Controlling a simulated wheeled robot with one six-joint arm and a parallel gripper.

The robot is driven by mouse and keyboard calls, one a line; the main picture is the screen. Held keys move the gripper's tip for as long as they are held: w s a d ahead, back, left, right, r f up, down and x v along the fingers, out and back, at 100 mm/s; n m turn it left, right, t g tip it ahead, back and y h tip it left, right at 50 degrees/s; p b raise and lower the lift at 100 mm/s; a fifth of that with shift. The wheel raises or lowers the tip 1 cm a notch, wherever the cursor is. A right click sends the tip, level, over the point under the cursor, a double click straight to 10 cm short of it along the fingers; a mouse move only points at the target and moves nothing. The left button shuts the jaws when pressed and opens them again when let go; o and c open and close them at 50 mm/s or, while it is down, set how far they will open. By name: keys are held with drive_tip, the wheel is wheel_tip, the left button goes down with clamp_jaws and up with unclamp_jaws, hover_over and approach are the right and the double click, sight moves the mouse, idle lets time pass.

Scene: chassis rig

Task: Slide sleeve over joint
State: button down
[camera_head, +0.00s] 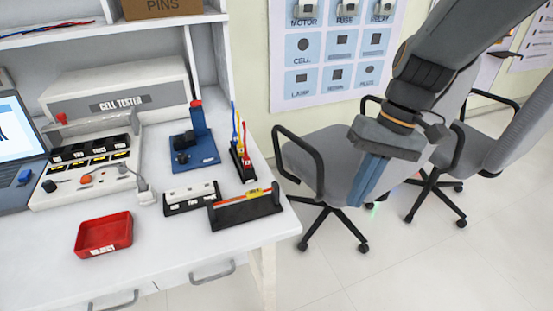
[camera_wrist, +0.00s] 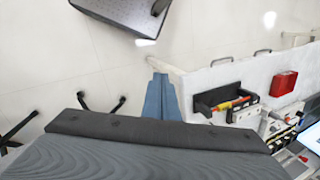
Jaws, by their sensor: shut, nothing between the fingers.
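A black holder (camera_head: 246,211) sits at the right front of the white table, with a thin red and yellow piece (camera_head: 247,197) lying along its top. The wrist view also shows this holder (camera_wrist: 207,108) and the red and yellow piece (camera_wrist: 234,103). I cannot tell a sleeve apart from a joint on it. My gripper (camera_head: 357,203), with blue fingers, is off the table's right side, above the floor and in front of a chair. In the wrist view my fingers (camera_wrist: 160,80) are together and empty, pointing past the table's corner.
Near the holder are a black and white block (camera_head: 190,197), upright coloured leads (camera_head: 240,150), a blue stand (camera_head: 195,150) and a red tray (camera_head: 103,235). A cell tester (camera_head: 120,92) stands behind. Grey chairs (camera_head: 300,160) fill space right of the table (camera_head: 205,265).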

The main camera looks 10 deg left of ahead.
sight(275, 183)
drive_tip(key=w+a+r+n+g+y+p, duration=0.2)
drive_tip(key=w+a+r+n+y+p, duration=0.1)
drive_tip(key=w+a+p, duration=0.5)
drive_tip(key=shift+w+a+r+y+p, duration=0.25)
drive_tip(key=shift+a+r+y+p, duration=0.4)
drive_tip(key=shift+a+y, duration=0.75)
drive_tip(key=shift+a+h, duration=0.25)
drive_tip(key=shift+h, duration=0.05)
drive_tip(key=shift+g, duration=0.3)
drive_tip(key=p+x, duration=0.2)
drive_tip(key=x, duration=0.8)
